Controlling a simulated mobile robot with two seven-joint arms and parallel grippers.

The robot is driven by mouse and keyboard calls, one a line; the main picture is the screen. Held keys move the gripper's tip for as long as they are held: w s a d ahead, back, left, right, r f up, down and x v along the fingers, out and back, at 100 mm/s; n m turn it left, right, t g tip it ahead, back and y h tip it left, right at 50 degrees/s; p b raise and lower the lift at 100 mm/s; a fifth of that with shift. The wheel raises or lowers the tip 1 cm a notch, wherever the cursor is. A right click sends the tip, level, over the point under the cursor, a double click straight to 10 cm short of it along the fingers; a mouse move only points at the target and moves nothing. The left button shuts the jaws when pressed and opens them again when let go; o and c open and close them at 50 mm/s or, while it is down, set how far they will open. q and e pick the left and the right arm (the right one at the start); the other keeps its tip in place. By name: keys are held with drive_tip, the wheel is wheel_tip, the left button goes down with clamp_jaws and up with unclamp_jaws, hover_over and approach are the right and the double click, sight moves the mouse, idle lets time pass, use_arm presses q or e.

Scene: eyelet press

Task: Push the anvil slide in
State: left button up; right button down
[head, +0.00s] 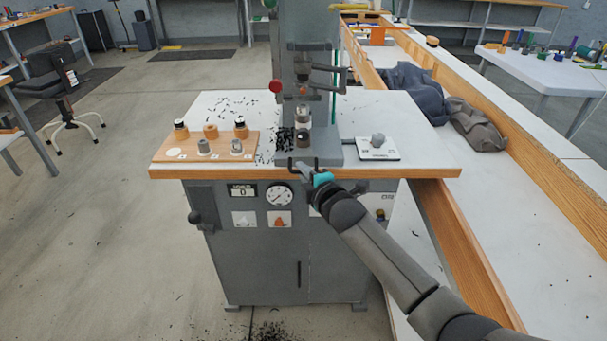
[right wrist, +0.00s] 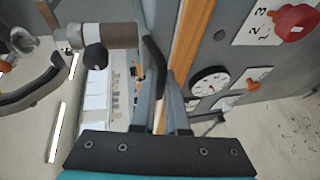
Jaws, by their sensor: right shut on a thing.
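The grey press (head: 305,30) stands on a white bench top. Its grey anvil slide (head: 328,155) reaches to the bench's front edge, with a dark cylindrical die (head: 303,139) standing on it under the press head. A black handle (head: 291,162) is at the slide's front end. My right gripper (head: 305,170) is at this handle, just in front of the wood edge. In the right wrist view, its fingers (right wrist: 163,88) are closed around the black handle (right wrist: 154,58). How far the slide sits out is hard to tell. My left gripper is not in view.
A wooden board (head: 188,152) with several dies and eyelet parts lies left of the slide. Black scraps lie beside the slide. A gauge (head: 279,195) and switches are on the cabinet front.

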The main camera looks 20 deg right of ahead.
drive_tip(key=c, duration=1.1)
unclamp_jaws()
drive_tip(key=shift+w+d, duration=0.1)
drive_tip(key=shift+w, duration=0.15)
drive_tip(key=shift+o, duration=0.9)
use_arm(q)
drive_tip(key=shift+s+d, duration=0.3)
use_arm(e)
drive_tip(key=shift+s, duration=0.1)
drive_tip(key=shift+s+r, duration=0.1)
drive_tip(key=shift+s, duration=0.35)
use_arm(q)
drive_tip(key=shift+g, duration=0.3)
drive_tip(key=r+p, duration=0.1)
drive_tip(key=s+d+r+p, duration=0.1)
drive_tip(key=p, duration=0.1)
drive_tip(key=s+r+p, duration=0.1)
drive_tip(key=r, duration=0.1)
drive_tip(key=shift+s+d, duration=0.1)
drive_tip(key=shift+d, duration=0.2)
use_arm(e)
drive_tip(key=v, duration=1.4)
drive_tip(key=shift+s, duration=0.1)
